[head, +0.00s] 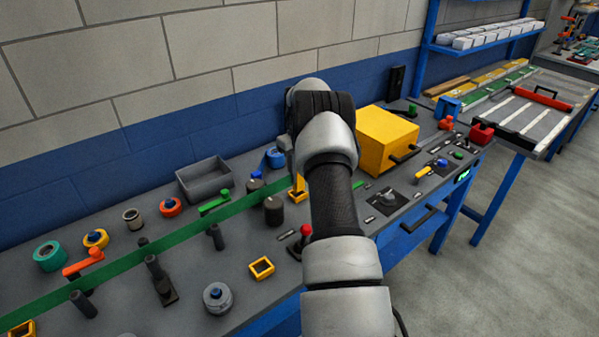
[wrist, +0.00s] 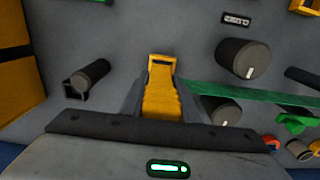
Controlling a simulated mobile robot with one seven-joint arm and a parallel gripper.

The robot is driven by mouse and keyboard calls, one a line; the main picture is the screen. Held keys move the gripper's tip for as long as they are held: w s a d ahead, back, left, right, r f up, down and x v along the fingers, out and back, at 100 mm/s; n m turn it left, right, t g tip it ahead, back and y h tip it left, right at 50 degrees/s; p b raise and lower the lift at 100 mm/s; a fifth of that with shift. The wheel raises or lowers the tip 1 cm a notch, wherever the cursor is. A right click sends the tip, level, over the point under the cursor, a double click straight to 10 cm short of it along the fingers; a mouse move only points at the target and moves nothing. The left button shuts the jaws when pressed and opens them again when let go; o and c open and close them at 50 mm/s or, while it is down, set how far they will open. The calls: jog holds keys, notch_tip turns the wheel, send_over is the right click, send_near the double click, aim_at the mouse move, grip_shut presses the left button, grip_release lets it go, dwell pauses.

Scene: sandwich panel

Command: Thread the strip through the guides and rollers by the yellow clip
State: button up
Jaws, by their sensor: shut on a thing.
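The yellow clip (wrist: 160,98) is between the two fingers of my gripper (wrist: 153,88), which is shut on it. The green strip (wrist: 265,94) runs from beside the clip to the right in the wrist view, passing between two dark rollers (wrist: 243,58) and (wrist: 220,109). In the head view the strip (head: 130,255) stretches from the lower left toward my gripper, past several dark guide posts (head: 216,237). A bit of the yellow clip (head: 298,190) shows left of my arm; my fingers are hidden there. A dark roller (head: 273,210) stands near the strip's right end.
A yellow box (head: 386,140) stands right of my arm. A grey bin (head: 204,178) and tape rolls (head: 50,256) lie along the bench's back. A dark post in a bracket (wrist: 90,75) is left of the clip in the wrist view. Bare panel lies ahead of the clip.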

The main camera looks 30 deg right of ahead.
jog(key=shift+a, duration=0.2)
jog(key=shift+f, duration=0.15)
jog(key=shift+f+b, duration=0.35)
jog(key=shift+f, duration=0.15)
jog(key=shift+r, duration=0.2)
dwell(0.4)
jog(key=shift+r+p, duration=0.3)
jog(key=shift+r, duration=0.1)
dwell(0.6)
jog(key=shift+f+b, duration=0.8)
jog(key=shift+f, duration=0.65)
jog(key=o, duration=1.2)
